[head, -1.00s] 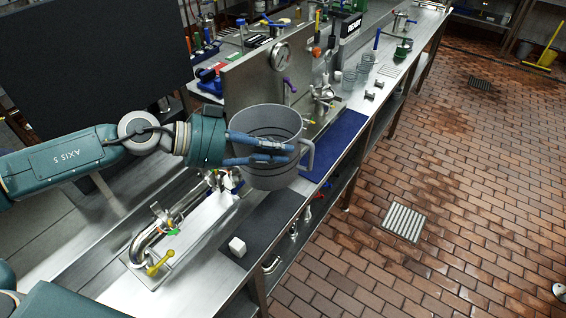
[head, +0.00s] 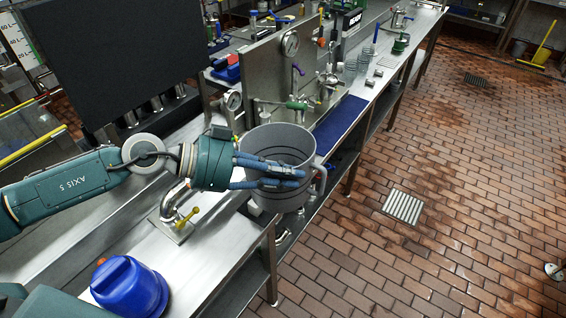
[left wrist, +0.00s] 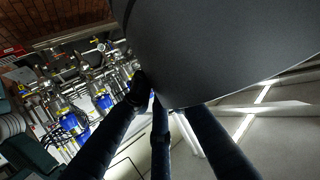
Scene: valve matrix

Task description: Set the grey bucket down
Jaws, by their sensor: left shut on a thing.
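The grey bucket (head: 281,203) is upright, with its open top facing up and its handle on the right side. My left gripper (head: 300,178) is shut on the bucket, its blue fingers lying along the near wall. The bucket is over the metal bench (head: 222,250), near its front edge. The bucket hides the surface under it, so I cannot tell whether its base touches. In the left wrist view the bucket (left wrist: 225,50) fills the upper right, with dark fingers (left wrist: 158,105) against it. My right gripper is not in view.
A pipe with a yellow-handled valve (head: 186,217) stands just left of the bucket. A blue mat (head: 340,124) and a panel with gauges (head: 290,44) are beyond. Bare metal lies between jug and pipe.

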